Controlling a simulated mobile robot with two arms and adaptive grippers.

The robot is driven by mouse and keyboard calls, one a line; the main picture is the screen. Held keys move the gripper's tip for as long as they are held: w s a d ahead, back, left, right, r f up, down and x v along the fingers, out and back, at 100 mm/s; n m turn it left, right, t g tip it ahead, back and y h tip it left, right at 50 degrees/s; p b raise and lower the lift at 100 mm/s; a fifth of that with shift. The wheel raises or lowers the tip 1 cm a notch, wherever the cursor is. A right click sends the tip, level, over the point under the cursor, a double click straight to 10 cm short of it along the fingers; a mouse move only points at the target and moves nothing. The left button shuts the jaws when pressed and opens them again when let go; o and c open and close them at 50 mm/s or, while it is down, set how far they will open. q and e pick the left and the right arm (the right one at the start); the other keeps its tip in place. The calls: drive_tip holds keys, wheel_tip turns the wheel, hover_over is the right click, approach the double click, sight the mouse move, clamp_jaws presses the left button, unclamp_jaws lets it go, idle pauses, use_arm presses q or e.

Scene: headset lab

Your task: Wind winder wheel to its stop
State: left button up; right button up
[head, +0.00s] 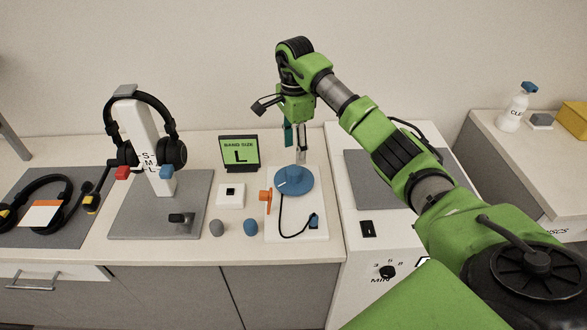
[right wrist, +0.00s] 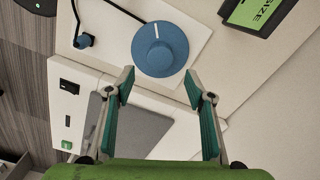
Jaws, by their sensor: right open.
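The blue winder wheel (head: 293,182) lies flat on a white base plate (head: 290,232), with a raised knob in its middle. It shows whole in the right wrist view (right wrist: 173,62), where a white mark on the wheel points to the top of the picture. My right gripper (head: 295,148) is open and empty. In the right wrist view its fingertips (right wrist: 159,85) stand apart, just below the wheel's image; I cannot tell how far above the wheel they are. My left gripper is not in view.
An orange piece (head: 266,198) and a black cable are on the base plate. A "BAND SIZE L" sign (head: 240,153) stands behind left. Headphones (head: 154,118) hang on a white stand at left. A white machine with a knob (head: 387,271) adjoins at right.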

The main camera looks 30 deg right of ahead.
sight(294, 169)
wheel_tip(294, 169, down, 8)
drive_tip(key=shift+f+p, duration=0.25)
drive_tip(key=shift+p, duration=0.35)
drive_tip(key=c, duration=1.1)
